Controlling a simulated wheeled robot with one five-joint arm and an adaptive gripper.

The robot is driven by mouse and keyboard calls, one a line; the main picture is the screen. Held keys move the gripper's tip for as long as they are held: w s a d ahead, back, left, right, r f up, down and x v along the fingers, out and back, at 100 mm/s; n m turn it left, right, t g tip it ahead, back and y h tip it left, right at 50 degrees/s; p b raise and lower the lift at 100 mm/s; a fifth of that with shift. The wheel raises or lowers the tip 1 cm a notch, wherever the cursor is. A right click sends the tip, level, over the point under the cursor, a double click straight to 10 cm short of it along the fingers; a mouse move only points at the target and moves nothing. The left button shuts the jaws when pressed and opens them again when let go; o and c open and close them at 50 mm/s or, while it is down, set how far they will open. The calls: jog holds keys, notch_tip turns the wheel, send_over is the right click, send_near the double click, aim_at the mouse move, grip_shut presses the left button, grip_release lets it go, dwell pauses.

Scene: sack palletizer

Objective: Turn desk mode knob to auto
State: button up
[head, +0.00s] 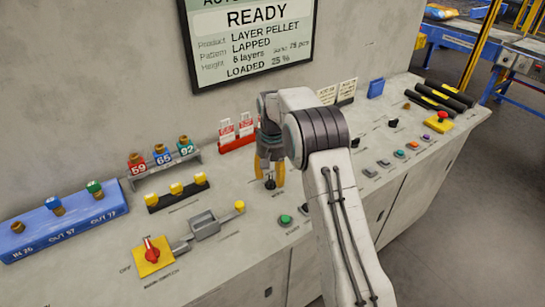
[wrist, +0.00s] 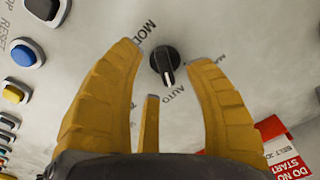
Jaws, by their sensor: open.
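The mode knob (wrist: 165,62) is a small black rotary knob on the desk top. In the wrist view its white pointer mark is toward the lower edge, at the printed word AUTO. The word MODE is printed on its other side, and another label is partly covered by the right finger. My gripper (wrist: 167,57) is open, with yellow fingers on either side of the knob and gaps to it on both sides. In the head view my gripper (head: 269,172) points down over the dark knob (head: 270,184). Whether the fingertips touch the desk is unclear.
Red-and-white tags (head: 236,130) stand behind my gripper. A green button (head: 286,219) is in front of the knob. A red rotary switch (head: 151,250) on a yellow plate is at left. Coloured buttons (head: 398,154) and a red emergency stop (head: 441,117) are at right.

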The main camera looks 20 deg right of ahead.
aim_at(272, 180)
notch_tip(272, 180, up, 9)
jog(key=shift+r, duration=0.2)
dwell(0.3)
jog(key=shift+w, duration=0.1)
dwell(0.3)
